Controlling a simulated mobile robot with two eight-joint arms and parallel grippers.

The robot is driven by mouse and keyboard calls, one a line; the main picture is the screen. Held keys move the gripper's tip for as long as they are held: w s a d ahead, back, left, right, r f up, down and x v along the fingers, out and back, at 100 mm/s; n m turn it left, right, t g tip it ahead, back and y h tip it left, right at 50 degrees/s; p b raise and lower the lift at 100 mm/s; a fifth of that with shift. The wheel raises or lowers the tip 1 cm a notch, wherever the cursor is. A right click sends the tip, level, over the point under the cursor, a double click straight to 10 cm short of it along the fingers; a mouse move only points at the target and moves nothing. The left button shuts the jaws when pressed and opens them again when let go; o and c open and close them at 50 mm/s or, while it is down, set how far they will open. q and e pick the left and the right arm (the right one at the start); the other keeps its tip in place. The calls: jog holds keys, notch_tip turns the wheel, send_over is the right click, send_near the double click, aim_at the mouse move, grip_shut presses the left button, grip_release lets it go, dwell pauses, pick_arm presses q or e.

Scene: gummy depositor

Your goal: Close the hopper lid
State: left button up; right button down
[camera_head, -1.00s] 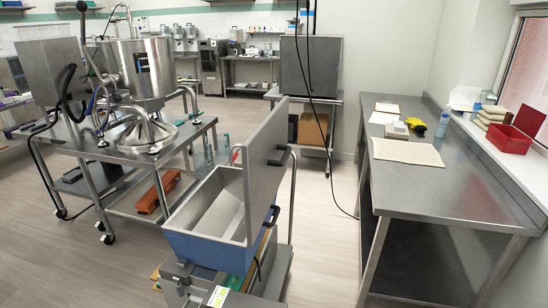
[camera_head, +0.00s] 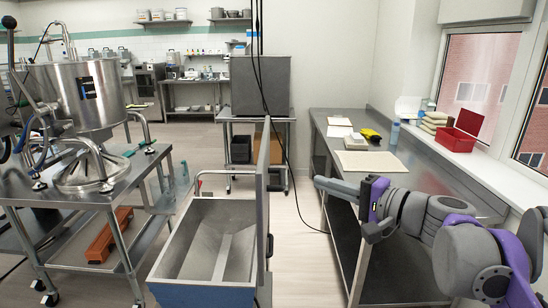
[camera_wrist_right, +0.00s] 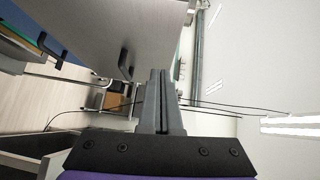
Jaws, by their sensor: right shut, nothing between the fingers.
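The hopper (camera_head: 205,245) is an open metal trough with a blue front, low in the middle of the head view. Its lid (camera_head: 262,185) stands upright along the hopper's right side, seen nearly edge-on, so the hopper is open. A dark handle (camera_head: 269,245) sticks out from the lid's right face. My left gripper is out of view.
A steel cart (camera_head: 100,190) with a round kettle (camera_head: 85,95) stands left of the hopper. A long steel table (camera_head: 430,180) runs along the right under my right arm. Black cables (camera_head: 262,100) hang behind the lid. Floor shows between hopper and table.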

jog(key=w+a+r+t, duration=0.1)
jog(key=w+a+r, duration=0.1)
jog(key=w+a, duration=0.6)
jog(key=shift+w+a+r+m+p, duration=0.15)
jog(key=shift+a+r+m+p, duration=0.2)
jog(key=shift+a, duration=0.55)
jog(key=shift+a, duration=0.1)
